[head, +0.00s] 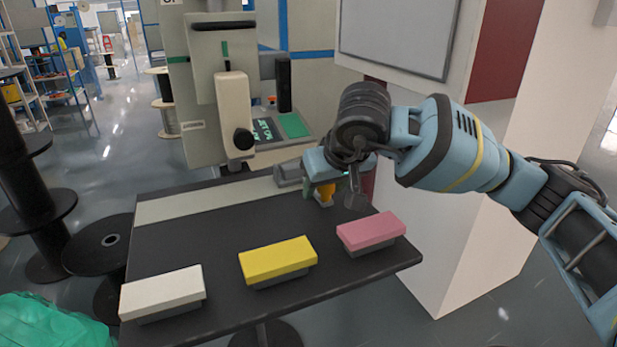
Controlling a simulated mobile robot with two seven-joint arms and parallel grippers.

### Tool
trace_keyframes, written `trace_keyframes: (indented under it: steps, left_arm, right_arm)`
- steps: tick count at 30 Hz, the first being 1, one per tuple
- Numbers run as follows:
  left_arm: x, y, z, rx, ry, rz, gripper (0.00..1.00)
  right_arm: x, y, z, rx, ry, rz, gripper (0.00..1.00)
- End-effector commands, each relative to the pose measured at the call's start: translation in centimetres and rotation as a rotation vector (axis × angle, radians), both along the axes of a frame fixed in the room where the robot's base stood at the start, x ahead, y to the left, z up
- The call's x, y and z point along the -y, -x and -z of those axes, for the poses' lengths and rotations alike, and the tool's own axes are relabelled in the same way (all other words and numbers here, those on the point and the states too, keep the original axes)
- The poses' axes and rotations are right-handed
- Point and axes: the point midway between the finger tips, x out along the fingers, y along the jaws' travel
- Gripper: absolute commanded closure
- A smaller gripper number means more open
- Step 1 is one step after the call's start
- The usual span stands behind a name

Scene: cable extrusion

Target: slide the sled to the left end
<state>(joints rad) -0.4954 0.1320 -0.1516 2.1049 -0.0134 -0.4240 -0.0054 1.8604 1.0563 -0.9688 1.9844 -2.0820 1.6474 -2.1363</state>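A light beige rail strip (205,202) runs along the back of the dark table. At its right end is a grey block (288,174), which looks like part of the sled. Beside it a small orange-yellow piece (325,193) stands under my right gripper (332,195). The gripper points down over this piece, with parts of it on both sides. The wrist hides the contact, so I cannot tell whether the fingers are closed on the piece or only around it. My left gripper is out of view.
White (162,288), yellow (278,257) and pink (371,229) boxes lie along the front of the table (190,240). A beige machine (236,115) stands behind it, and a white pillar (470,230) at right. The rail's left stretch is clear.

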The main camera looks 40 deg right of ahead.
Motion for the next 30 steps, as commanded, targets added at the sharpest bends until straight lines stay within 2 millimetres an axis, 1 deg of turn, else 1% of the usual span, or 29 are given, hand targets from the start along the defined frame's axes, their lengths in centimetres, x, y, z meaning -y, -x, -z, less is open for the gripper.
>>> trace_keyframes:
  steps: [1,8,9,14,30]
  left_arm:
    - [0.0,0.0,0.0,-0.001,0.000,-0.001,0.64]
    - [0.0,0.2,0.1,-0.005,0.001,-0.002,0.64]
    - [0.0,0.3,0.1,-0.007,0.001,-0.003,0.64]
    - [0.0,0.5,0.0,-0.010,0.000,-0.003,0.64]
    - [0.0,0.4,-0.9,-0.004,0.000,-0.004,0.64]
  right_arm:
    - [0.0,0.0,0.0,0.000,0.000,0.000,0.54]
    - [0.0,0.0,0.0,0.000,0.000,0.000,0.84]
    - [0.0,0.0,0.0,0.000,0.000,0.000,0.86]
    - [-0.4,-0.1,0.0,-0.001,-0.001,-0.001,0.86]
    - [-3.6,-0.8,0.0,-0.001,0.000,-0.003,0.86]
